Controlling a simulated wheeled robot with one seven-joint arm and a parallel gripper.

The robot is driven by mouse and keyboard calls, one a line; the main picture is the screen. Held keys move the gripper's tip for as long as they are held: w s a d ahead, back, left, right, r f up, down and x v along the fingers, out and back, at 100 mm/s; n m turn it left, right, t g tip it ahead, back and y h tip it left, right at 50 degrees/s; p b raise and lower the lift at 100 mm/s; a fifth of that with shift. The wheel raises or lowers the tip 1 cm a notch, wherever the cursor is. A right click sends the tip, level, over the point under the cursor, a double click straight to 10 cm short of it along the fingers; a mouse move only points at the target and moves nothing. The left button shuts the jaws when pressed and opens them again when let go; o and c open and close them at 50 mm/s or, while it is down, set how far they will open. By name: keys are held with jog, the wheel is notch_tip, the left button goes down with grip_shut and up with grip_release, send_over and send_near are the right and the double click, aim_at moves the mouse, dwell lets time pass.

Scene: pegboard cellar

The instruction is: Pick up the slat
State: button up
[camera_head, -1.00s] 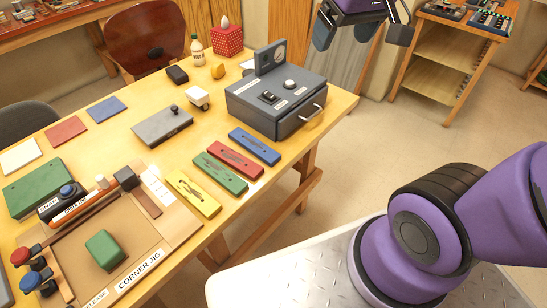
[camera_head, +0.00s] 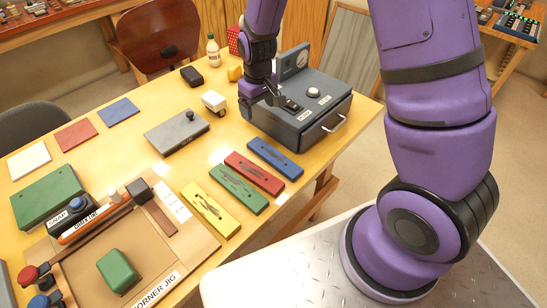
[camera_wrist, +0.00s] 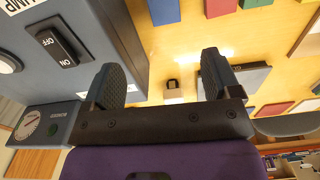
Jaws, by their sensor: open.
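Several coloured bars lie side by side on the table: yellow (camera_head: 210,209), green (camera_head: 239,188), red (camera_head: 254,173) and blue (camera_head: 275,159). A thin brown slat-like strip (camera_head: 160,219) lies on the corner jig (camera_head: 195,243) beside a white label. I cannot tell for sure which piece is the slat. The ends of the blue bar (camera_wrist: 164,11) and red bar (camera_wrist: 219,7) show there.
A small white block (camera_head: 214,103) and a grey plate with a knob (camera_head: 176,132) stand left of my gripper. A green block (camera_head: 117,270) sits in the jig.

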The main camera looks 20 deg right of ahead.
aim_at(257, 143)
jog(key=f, duration=0.9)
jog(key=a+f, duration=0.1)
jog(key=f, duration=0.4)
jog(key=shift+w+f, duration=0.2)
jog(key=shift+f, duration=0.15)
jog(key=c, duration=1.1)
